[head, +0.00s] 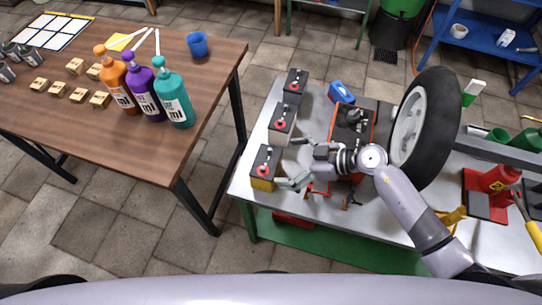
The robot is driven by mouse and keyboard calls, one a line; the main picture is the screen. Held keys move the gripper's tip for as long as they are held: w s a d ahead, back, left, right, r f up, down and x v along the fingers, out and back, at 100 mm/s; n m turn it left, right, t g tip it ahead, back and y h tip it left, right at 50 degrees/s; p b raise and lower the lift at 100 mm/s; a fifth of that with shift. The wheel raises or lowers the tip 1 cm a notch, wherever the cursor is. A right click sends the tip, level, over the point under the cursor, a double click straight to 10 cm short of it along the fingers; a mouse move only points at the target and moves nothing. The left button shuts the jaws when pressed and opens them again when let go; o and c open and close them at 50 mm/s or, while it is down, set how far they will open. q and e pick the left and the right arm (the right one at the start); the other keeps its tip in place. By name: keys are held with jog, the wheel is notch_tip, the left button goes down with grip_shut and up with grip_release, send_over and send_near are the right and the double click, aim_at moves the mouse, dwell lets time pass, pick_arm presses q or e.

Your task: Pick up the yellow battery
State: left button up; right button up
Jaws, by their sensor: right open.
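The yellow battery (263,183) stands upright at the front left corner of the grey metal workbench (337,205). It has a black top with a red part on it, and its yellow side faces the front. My right gripper (289,162) is open and empty, just to the right of the battery. Its fingers point left toward it, the lower fingertip close to the battery's right side. I cannot tell whether it touches. My left gripper is not in view.
Two other batteries, a middle one (281,122) and a far one (295,85), stand in line behind it. A wheel (430,125), a red-and-black machine (350,128) and a blue item (341,92) crowd the bench. A wooden table (150,165) with bottles stands left, across a gap.

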aim_at(271, 161)
jog(key=shift+s+a+f, duration=0.1)
jog(key=shift+s+a, duration=0.05)
jog(key=shift+a, duration=0.45)
jog(key=shift+s+a, duration=0.15)
jog(key=shift+a, duration=0.4)
jog(key=x, duration=0.3)
jog(key=shift+w+a+f, duration=0.2)
jog(key=shift+w+a, duration=0.05)
jog(key=shift+w, duration=0.1)
jog(key=shift+w+a+f, duration=0.15)
jog(key=shift+a+f, duration=0.05)
jog(key=shift+a, duration=0.1)
jog(key=shift+c, duration=2)
jog(key=c, duration=1.3)
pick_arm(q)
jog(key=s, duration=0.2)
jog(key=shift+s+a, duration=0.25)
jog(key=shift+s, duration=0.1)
pick_arm(e)
jog(key=shift+w+r, duration=0.1)
jog(key=shift+r, duration=0.1)
jog(key=shift+c, duration=0.4)
